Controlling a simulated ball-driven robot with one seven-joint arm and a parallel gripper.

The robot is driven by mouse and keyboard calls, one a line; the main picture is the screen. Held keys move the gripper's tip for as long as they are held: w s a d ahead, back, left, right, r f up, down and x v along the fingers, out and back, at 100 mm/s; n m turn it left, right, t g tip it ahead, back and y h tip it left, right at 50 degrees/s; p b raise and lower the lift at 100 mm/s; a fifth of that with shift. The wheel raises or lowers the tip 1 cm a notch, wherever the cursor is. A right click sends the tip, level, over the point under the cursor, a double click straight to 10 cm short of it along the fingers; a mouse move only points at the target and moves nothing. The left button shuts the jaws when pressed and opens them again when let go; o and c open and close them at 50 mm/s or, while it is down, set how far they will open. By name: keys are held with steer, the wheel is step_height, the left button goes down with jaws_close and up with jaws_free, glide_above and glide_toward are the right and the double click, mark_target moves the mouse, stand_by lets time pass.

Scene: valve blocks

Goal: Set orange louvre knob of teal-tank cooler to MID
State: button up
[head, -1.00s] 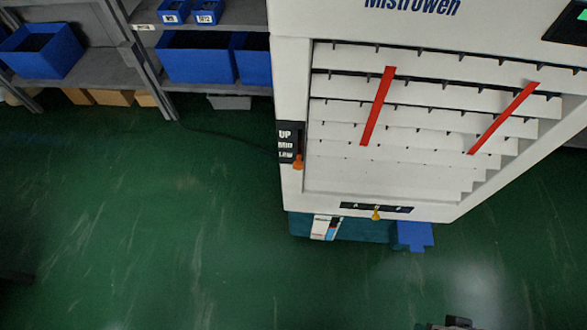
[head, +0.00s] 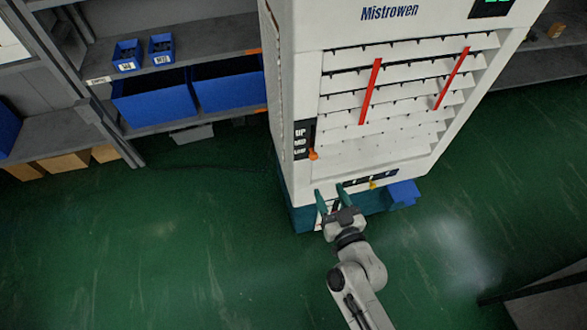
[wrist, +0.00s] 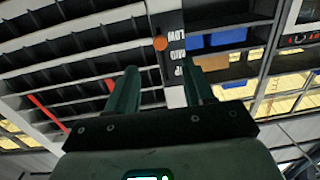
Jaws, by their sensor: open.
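The white cooler (head: 300,60) stands upright with a teal tank (head: 303,220) at its base. Its orange louvre knob (head: 313,154) sits beside a black UP/MID/LOW strip (head: 301,138), level with LOW. In the wrist view the orange knob (wrist: 160,43) shows beyond and between my fingers, nearest the LOW word. My gripper (head: 330,190) is open and empty, below the knob in the head picture and in front of the cooler's lower front. It does not touch the knob. My fingers also show in the wrist view (wrist: 160,82). They partly cover the lower panel.
A yellow knob (head: 373,185) sits on the lower front panel. A blue part (head: 403,194) juts from the base at right. Shelves with blue bins (head: 150,104) stand at left. A dark-edged grey surface (head: 555,300) is at lower right. Green floor is clear at left.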

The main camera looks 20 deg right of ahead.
mark_target(314, 158)
steer(key=shift+h, duration=0.5)
steer(key=w, duration=1)
steer(key=shift+w+a+r, duration=0.15)
steer(key=shift+w+a, duration=0.1)
steer(key=shift+w, duration=0.1)
jaws_close()
